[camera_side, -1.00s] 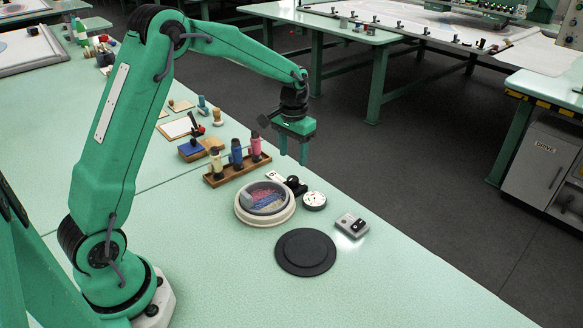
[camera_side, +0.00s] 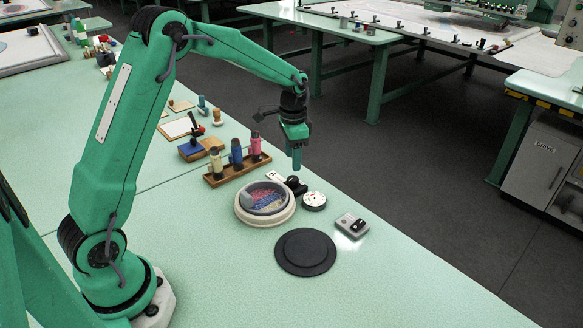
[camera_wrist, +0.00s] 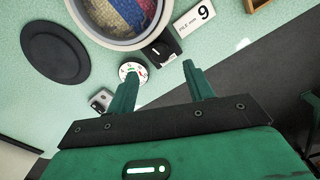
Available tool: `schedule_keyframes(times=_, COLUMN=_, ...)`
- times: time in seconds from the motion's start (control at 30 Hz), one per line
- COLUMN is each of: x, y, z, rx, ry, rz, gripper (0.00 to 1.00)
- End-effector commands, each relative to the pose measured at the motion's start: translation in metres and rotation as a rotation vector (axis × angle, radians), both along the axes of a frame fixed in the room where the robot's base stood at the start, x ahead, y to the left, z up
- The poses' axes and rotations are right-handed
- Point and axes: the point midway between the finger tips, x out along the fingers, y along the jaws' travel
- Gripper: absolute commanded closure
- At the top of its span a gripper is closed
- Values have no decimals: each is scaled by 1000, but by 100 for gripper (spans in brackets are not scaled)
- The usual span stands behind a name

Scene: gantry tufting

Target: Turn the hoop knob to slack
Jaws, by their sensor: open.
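The round cream hoop (camera_side: 275,219) holds colored yarn and sits on the bench; it also shows at the top of the wrist view (camera_wrist: 97,38). A black knob-like block (camera_side: 296,186) with a white line (camera_wrist: 162,48) sits against the hoop's far side. A white round dial with colored marks (camera_side: 314,200) lies just right of it, and also shows in the wrist view (camera_wrist: 132,71). I cannot tell any slack marking. My gripper (camera_side: 296,168) hangs above the black block, apart from it. In the wrist view its fingers (camera_wrist: 159,71) are open and empty.
A black disc (camera_side: 305,252) lies in front of the hoop. A grey switch box (camera_side: 352,226) sits to the right. A "PILE mm 9" card (camera_wrist: 194,17) lies beside the block.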

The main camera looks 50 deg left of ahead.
Motion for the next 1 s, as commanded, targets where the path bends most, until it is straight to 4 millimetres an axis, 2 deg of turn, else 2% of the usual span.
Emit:
schedule_keyframes(times=0.5, x=0, y=0, z=-59, rx=0, ry=2, rz=1, gripper=48)
schedule_keyframes(times=0.7, x=0, y=0, z=-68, rx=0, ry=1, rz=1, gripper=48)
schedule_keyframes(times=0.97, x=0, y=0, z=-68, rx=0, ry=0, rz=1, gripper=48)
schedule_keyframes(times=1.0, x=0, y=0, z=-68, rx=0, ry=0, rz=1, gripper=54)
